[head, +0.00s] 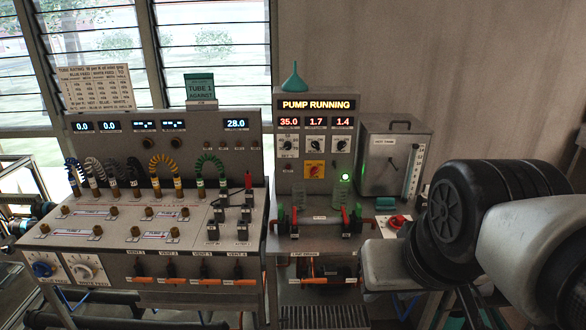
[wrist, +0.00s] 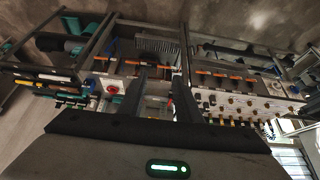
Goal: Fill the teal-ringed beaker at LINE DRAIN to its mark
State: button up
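I cannot make out a teal-ringed beaker in either view. A pump console (head: 316,135) in the head view reads PUMP RUNNING, with 35.0, 1.7 and 1.4 below and a green lamp (head: 345,178) lit. Under its front ledge is a drain outlet with an orange lever (head: 308,281); the small label above it is too blurred to read surely. My gripper (wrist: 160,82) shows in the wrist view with its two dark fingers apart and nothing seen between them. It hangs above the benches, and its fingertips are out of sight in the head view, where my arm fills the right.
Left of the console stands a tube bench (head: 150,225) with coiled hoses, displays and several orange vent levers. A grey tank (head: 392,160) stands right of the console, near a red button (head: 397,221). A teal funnel (head: 293,80) sits on top. Louvred windows are behind.

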aim_at(299, 197)
jog(key=i+j, duration=0.15)
jog(key=i, duration=0.3)
jog(key=i+j, duration=0.2)
jog(key=i, duration=0.25)
jog(key=i+j, duration=0.15)
jog(key=i, duration=0.3)
